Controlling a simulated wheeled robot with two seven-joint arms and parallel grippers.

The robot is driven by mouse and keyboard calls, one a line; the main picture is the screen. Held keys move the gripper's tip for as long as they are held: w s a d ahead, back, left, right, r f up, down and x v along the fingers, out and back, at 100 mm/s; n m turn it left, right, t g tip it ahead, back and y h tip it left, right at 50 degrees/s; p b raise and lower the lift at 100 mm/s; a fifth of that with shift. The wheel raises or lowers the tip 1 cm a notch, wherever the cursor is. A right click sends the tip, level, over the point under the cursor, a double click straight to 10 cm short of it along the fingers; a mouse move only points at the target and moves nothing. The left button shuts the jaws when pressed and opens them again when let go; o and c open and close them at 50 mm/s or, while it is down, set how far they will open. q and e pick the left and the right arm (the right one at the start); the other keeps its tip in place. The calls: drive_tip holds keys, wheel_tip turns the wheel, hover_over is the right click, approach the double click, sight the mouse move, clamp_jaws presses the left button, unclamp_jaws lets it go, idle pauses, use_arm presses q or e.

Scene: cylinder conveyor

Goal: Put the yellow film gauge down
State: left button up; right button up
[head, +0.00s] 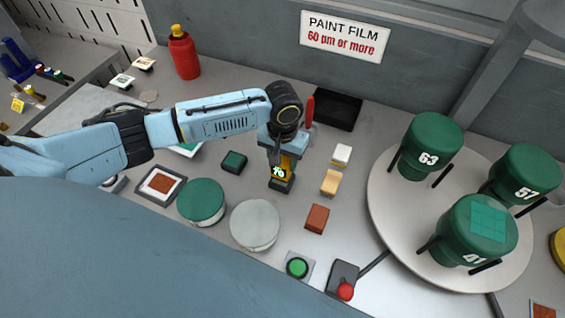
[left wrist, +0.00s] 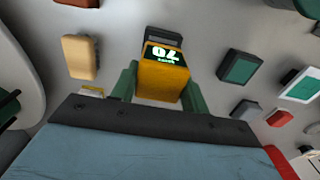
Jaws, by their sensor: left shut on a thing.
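The yellow film gauge (head: 281,172) is upright in my left gripper (head: 282,160), with its dark foot at or just above the grey table; I cannot tell if it touches. Its small display reads 70. In the left wrist view the gauge (left wrist: 163,70) sits between the two green fingers of the left gripper (left wrist: 160,85), which are shut on it. The display shows upside down there. The right gripper is not in view.
A green block (head: 234,161) lies left of the gauge; tan (head: 330,183) and brown (head: 317,218) blocks lie right. A grey disc (head: 254,225) and green disc (head: 201,202) are in front. A turntable (head: 385,215) with numbered green cylinders stands right. A black tray (head: 333,109) is behind.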

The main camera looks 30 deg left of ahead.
sight(283, 158)
use_arm(q)
drive_tip(key=shift+f, duration=0.85)
drive_tip(key=o, duration=0.9)
drive_tip(key=shift+f, duration=0.15)
wheel_tip(283, 158, up, 12)
drive_tip(key=shift+r, duration=0.2)
